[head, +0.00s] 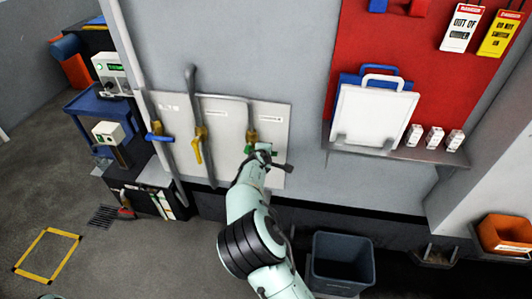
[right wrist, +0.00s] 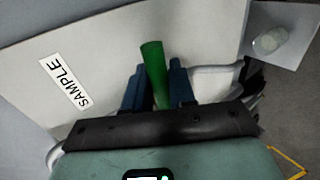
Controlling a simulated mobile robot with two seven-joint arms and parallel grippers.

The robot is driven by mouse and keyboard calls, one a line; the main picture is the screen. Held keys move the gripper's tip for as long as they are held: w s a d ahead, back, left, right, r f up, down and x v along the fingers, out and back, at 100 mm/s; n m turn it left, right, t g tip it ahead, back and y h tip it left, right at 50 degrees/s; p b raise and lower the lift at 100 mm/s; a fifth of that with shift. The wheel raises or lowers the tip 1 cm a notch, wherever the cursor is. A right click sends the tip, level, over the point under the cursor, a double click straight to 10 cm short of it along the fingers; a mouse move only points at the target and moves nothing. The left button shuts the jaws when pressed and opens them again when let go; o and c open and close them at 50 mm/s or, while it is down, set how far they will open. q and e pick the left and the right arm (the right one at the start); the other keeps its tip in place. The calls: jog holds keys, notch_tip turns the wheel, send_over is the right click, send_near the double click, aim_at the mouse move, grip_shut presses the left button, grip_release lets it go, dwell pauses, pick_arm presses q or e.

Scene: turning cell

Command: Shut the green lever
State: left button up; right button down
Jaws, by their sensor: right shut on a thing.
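The green lever (right wrist: 153,66) stands between the two dark blue fingers of my right gripper (right wrist: 157,78) in the right wrist view. The gripper is shut on it, and the lever's end sticks out past the fingertips. In the head view my right gripper (head: 263,152) is at the rightmost pipe's valve on the pale wall panel (head: 228,118). Only small bits of green show there, so the lever's angle is hard to tell. My left gripper is not in view.
A blue lever (head: 158,137) and a yellow lever (head: 198,145) sit on pipes to the left. A shelf (head: 398,152) with a white board is to the right, below a red tag board (head: 415,60). A grey bin (head: 342,262) stands on the floor below.

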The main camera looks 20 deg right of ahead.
jog(key=shift+w+r, duration=0.1)
jog(key=shift+r, duration=0.1)
jog(key=c, duration=1.1)
grip_release()
jog(key=shift+f, duration=0.1)
jog(key=shift+s+a, duration=0.15)
jog(key=shift+s, duration=0.05)
pick_arm(q)
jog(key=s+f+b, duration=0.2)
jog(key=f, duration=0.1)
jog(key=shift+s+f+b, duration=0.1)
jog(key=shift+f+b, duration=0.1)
jog(key=shift+b, duration=0.1)
pick_arm(e)
jog(key=v, duration=1.3)
